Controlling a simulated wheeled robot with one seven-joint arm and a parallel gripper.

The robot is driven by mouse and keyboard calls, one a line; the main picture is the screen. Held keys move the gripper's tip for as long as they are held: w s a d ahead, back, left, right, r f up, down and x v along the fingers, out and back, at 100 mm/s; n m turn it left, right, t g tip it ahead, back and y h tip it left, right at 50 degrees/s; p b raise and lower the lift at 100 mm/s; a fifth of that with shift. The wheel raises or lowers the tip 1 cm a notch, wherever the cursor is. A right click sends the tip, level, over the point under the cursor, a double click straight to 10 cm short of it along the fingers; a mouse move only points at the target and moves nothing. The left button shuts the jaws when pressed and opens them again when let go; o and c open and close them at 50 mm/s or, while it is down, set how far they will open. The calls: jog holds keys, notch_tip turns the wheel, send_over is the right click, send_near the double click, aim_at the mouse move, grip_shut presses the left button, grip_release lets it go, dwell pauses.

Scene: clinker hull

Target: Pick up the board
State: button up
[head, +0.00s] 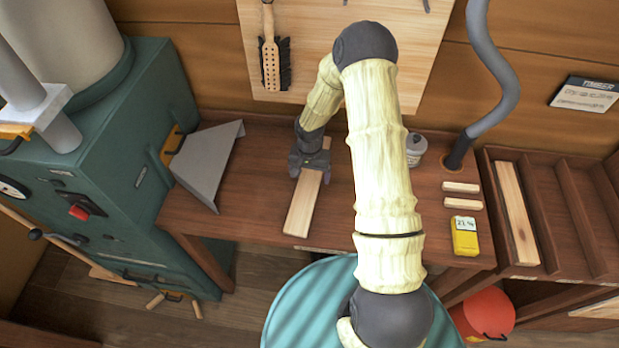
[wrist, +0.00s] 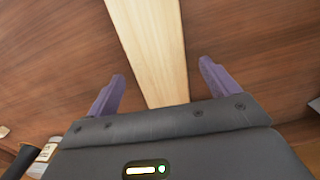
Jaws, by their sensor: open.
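The board (head: 305,201) is a long, narrow, pale wooden plank lying flat on the brown workbench. In the head view my gripper (head: 309,166) is over the board's upper part and hides a piece of it. In the wrist view the board (wrist: 152,50) runs between the two purple fingers of my gripper (wrist: 163,88). The fingers are open, one on each side of the board, with a gap to it on both sides. I cannot tell the exact height of the fingertips above the bench.
A grey metal chute (head: 206,160) of the green machine (head: 120,130) is left of the board. A small canister (head: 416,148), a yellow box (head: 465,237) and two small wood blocks (head: 461,187) stand to the right. A slotted rack (head: 577,215) holds another plank (head: 515,213).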

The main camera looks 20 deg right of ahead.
aim_at(310, 179)
jog(key=shift+f, duration=0.65)
jog(key=c, duration=1.2)
jog(key=shift+r, duration=0.15)
notch_tip(310, 179, up, 10)
jog(key=b, duration=0.2)
